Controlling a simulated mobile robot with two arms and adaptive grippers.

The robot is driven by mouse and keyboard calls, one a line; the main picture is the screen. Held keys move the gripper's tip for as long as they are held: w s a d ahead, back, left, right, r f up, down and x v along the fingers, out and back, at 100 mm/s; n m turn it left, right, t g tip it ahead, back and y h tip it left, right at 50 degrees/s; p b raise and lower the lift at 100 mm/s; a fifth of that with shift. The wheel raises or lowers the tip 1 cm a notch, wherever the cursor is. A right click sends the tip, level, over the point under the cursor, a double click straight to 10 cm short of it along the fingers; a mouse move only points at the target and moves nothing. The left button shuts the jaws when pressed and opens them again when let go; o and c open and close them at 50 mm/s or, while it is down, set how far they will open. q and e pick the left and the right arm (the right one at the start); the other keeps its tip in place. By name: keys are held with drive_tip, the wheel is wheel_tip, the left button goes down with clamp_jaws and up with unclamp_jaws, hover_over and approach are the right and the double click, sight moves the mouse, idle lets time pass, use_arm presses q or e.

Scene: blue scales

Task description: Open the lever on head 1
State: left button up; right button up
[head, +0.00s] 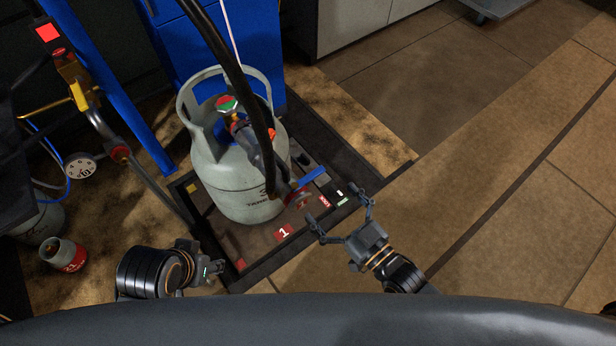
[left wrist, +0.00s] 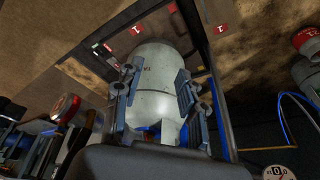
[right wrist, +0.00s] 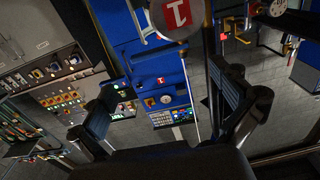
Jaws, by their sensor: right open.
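The filling head (head: 293,197) hangs on a black hose in front of a grey gas cylinder (head: 222,170). Its blue lever (head: 312,174) sticks out to the upper right. I cannot tell whether the head touches the cylinder. In the right wrist view a round disc with a red "1" label (right wrist: 174,14) shows at the top. My right gripper (head: 340,206) is open and empty, just right of and below the lever, apart from it. My left gripper (head: 214,270) is low at the left, away from the lever; its spread fingers frame the cylinder (left wrist: 158,80) in the left wrist view.
The cylinder stands on a dark scale platform (head: 262,248) marked with a red 1. A blue cabinet (head: 205,50) stands behind. Another hose with a gauge (head: 80,166) and a small red-banded cylinder (head: 66,256) are at left. The floor to the right is clear.

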sight(308, 178)
drive_tip(key=x, duration=0.5)
drive_tip(key=shift+w+a+b, duration=0.2)
drive_tip(key=shift+b, duration=0.2)
drive_tip(key=shift+x, duration=0.9)
drive_tip(key=shift+w+a, duration=0.2)
drive_tip(key=shift+w, duration=0.15)
use_arm(q)
drive_tip(key=w, duration=0.1)
drive_tip(key=t, duration=0.1)
drive_tip(key=w, duration=0.1)
drive_tip(key=shift+w+d+f, duration=0.25)
drive_tip(key=shift+w+d, duration=0.05)
drive_tip(key=shift+d, duration=0.1)
use_arm(e)
drive_tip(key=shift+c, duration=0.2)
drive_tip(key=c, duration=1.4)
use_arm(q)
drive_tip(key=shift+r, duration=0.1)
use_arm(e)
drive_tip(key=shift+c, duration=0.4)
